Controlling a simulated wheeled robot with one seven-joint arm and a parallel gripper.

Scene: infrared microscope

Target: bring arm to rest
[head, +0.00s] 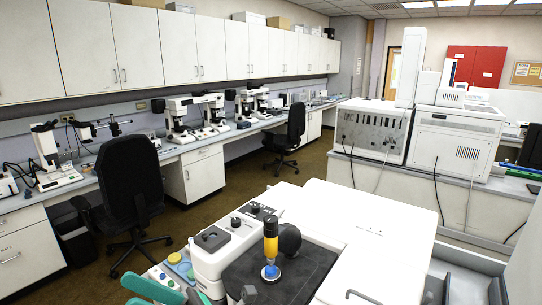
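My gripper is not in view, and I cannot make out any arm link with certainty. The microscope (222,252) stands close in front of me at the bottom centre. It is a white instrument with black knobs and a dark plate. A yellow and black upright cylinder with a blue foot (270,250) stands on the dark plate. A round black part is beside it on the right. Teal rounded shapes (152,290) are cut off at the bottom left edge; I cannot tell what they are.
A white surface (370,232) extends right of the microscope. A black office chair (130,185) stands left, another (290,138) farther back. A long bench with several microscopes (196,112) runs along the left wall. Large white instruments (455,145) stand right. Brown floor between is clear.

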